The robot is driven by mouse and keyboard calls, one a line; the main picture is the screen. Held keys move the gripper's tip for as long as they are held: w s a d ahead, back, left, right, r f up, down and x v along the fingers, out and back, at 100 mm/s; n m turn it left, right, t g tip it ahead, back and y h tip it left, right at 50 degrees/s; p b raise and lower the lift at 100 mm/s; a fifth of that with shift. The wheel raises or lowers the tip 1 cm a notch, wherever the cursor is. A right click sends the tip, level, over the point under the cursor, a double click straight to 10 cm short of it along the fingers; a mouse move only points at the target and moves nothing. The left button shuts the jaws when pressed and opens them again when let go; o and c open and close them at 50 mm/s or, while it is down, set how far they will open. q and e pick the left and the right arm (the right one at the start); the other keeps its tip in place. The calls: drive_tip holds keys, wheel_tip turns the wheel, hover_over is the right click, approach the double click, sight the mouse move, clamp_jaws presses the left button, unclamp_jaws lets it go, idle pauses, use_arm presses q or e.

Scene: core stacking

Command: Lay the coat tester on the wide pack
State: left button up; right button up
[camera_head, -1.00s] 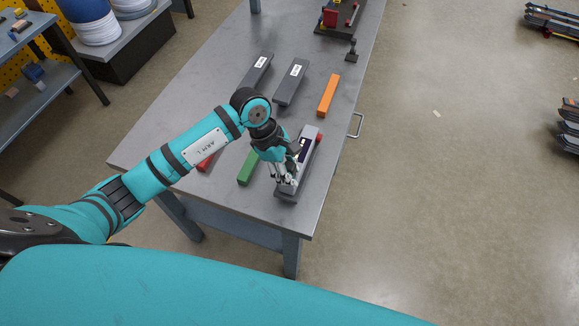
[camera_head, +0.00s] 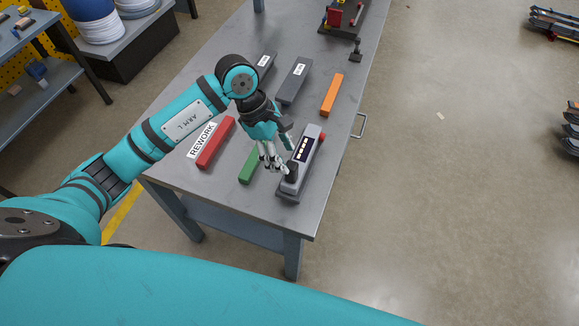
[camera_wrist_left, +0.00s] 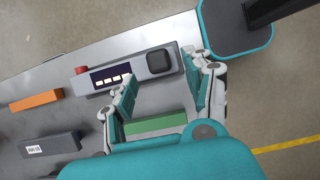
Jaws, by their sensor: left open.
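The coat tester (camera_head: 305,148) is a grey bar with a dark display, a red knob at its far end and a black block at its near end. It lies along a wider grey slab, seemingly the wide pack (camera_head: 287,197), whose edge shows at the near end. The tester also shows in the wrist view (camera_wrist_left: 120,74), lying flat, with the slab's rim beside it. My left gripper (camera_head: 275,164) is open and empty, just left of the tester. In the wrist view its fingers (camera_wrist_left: 165,95) stand apart near the tester's black end. My right gripper is not in view.
A green bar (camera_head: 248,167) lies close left of the gripper, and a red bar (camera_head: 216,143) beside a REWORK label. Dark labelled packs (camera_head: 294,82) and an orange bar (camera_head: 332,95) lie farther back. The table edge (camera_head: 335,165) is close on the right.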

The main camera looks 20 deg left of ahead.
use_arm(q)
drive_tip(key=shift+b+v, duration=0.45)
drive_tip(key=shift+v, duration=2.35)
